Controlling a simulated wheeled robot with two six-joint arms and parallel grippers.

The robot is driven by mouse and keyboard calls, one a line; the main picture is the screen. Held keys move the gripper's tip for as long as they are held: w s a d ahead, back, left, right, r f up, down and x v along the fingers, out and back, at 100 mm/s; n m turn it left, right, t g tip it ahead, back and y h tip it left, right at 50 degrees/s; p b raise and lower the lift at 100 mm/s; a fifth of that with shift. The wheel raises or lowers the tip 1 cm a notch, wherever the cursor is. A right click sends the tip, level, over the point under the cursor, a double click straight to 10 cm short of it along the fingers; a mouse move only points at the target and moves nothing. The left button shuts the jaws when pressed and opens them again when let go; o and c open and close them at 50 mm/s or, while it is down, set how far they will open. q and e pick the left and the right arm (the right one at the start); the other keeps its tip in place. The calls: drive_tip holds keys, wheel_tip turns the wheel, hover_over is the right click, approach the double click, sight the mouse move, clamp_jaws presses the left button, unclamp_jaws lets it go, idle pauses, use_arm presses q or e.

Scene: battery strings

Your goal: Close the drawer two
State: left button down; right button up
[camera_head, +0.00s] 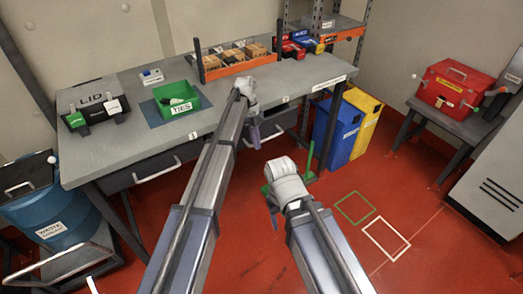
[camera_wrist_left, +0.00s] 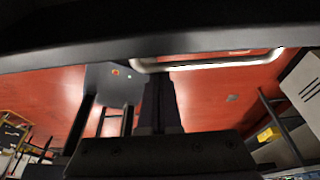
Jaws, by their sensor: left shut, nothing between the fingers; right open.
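Drawer two (camera_head: 276,123) is under the right part of the grey workbench, with a pale bar handle. Its handle (camera_wrist_left: 205,64) crosses the left wrist view below a dark band. My left gripper (camera_head: 255,137) is at the drawer's front by the handle. In the left wrist view its dark fingers (camera_wrist_left: 158,100) are together and empty, with their tips at the handle; contact cannot be told. How far the drawer stands out is unclear, as my arm covers part of it. My right gripper (camera_head: 271,205) is open over the floor, lower and apart from the drawer.
Drawer one (camera_head: 130,176) is at the bench's left. The bench (camera_head: 135,144) carries a LID case (camera_head: 92,100), a green bin (camera_head: 178,100) and an orange rack (camera_head: 238,69). Blue (camera_head: 336,130) and yellow (camera_head: 367,125) bins stand right of the bench. Red floor (camera_head: 420,225) is free at right.

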use_arm(q)
drive_tip(key=shift+w+a, duration=0.5)
drive_tip(key=shift+w, duration=0.15)
drive_tip(key=shift+s, duration=0.1)
